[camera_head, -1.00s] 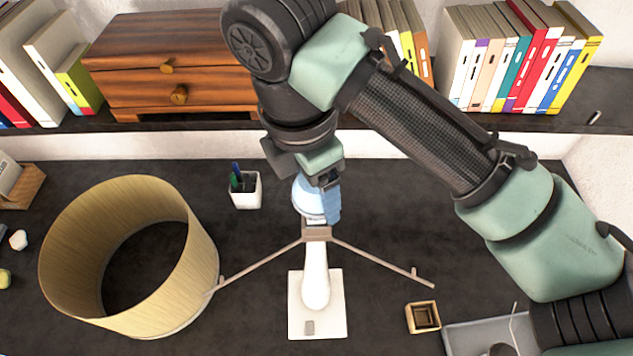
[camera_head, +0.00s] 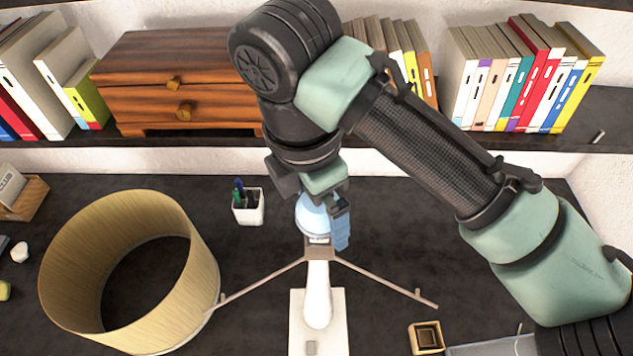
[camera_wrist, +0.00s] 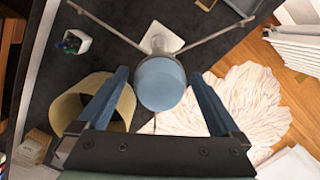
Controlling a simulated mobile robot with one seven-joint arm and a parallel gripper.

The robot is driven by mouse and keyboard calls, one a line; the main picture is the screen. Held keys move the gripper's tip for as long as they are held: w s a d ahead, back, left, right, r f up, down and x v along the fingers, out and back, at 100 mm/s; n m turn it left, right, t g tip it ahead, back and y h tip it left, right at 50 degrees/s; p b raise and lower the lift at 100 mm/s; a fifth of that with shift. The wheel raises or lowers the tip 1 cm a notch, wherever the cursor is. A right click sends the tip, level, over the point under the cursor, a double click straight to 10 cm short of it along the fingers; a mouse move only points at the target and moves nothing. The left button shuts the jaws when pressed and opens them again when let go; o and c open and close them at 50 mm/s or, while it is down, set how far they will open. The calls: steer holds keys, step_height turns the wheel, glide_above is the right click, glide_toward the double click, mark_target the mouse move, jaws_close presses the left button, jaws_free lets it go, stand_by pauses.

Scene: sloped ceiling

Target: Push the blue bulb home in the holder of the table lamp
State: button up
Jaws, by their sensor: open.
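The blue bulb (camera_head: 311,216) stands upright at the top of the table lamp (camera_head: 318,290), over its holder (camera_head: 319,250). My gripper (camera_wrist: 160,75) is open, with one blue finger on each side of the bulb and a gap to both. In the head view one finger shows right of the bulb; the other is hidden. How deep the bulb sits cannot be told.
A round tan lampshade (camera_head: 125,270) lies left of the lamp. A white pen cup (camera_head: 248,206) stands behind left, and a small square box (camera_head: 426,338) at front right. A shelf behind holds a wooden drawer chest (camera_head: 180,85) and books. Bare dark tabletop lies between these.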

step_height(320, 180, up, 12)
steer(key=a+b, duration=0.1)
steer(key=b, duration=0.1)
steer(key=shift+s+a+r, duration=0.2)
steer(key=shift+s+r, duration=0.05)
steer(key=shift+s, duration=0.15)
